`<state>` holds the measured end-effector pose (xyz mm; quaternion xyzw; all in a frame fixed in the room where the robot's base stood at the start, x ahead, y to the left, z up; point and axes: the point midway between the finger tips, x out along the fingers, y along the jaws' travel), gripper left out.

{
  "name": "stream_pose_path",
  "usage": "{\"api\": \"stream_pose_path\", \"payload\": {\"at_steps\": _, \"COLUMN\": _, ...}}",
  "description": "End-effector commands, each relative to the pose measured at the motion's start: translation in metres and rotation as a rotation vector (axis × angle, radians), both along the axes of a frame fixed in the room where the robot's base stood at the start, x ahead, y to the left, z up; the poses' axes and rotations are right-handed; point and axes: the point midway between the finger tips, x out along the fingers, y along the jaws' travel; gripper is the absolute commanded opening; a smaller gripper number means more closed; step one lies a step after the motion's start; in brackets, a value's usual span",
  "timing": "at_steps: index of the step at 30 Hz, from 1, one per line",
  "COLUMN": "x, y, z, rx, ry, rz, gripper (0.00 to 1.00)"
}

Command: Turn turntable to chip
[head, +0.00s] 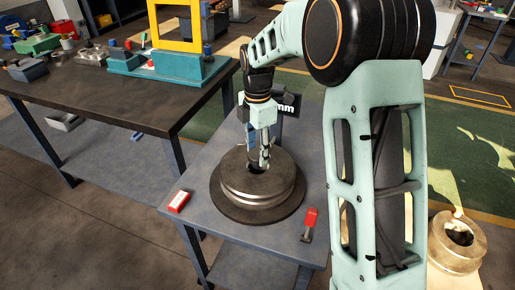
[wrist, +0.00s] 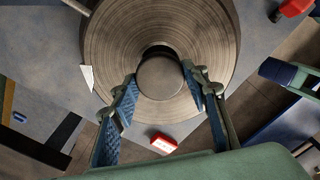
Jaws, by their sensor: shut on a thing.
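The turntable (head: 255,217) is a dark round disc on the grey table, with a grooved steel roll (head: 250,199) sitting on it. In the wrist view the roll's ringed top (wrist: 120,35) fills the upper middle, with a round post (wrist: 160,78) in its centre hole. My gripper (head: 263,164) points down at the roll's centre. In the wrist view my gripper (wrist: 160,76) has one finger on each side of the post and is shut on it. A white wedge (wrist: 87,78) lies by the disc's left edge. Which mark is the chip I cannot tell.
A red-and-white block (head: 178,201) lies at the table's left edge, and a red piece (head: 309,219) at its right front. A dark sign (head: 287,104) stands behind the roll. A workbench (head: 120,95) is at the left. Another steel roll (head: 455,243) sits at the right.

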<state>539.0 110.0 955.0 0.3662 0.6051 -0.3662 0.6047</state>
Motion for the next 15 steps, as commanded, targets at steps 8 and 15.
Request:
{"api": "stream_pose_path", "payload": {"at_steps": 8, "x": 0.0001, "y": 0.0000, "z": 0.0014, "rx": 0.000, "ry": -0.001, "rz": -0.204, "gripper": 0.00}}
{"api": "stream_pose_path", "payload": {"at_steps": 15, "x": 0.0001, "y": 0.0000, "z": 0.0010, "rx": 0.000, "ry": -0.001, "rz": -0.325, "gripper": 0.00}}
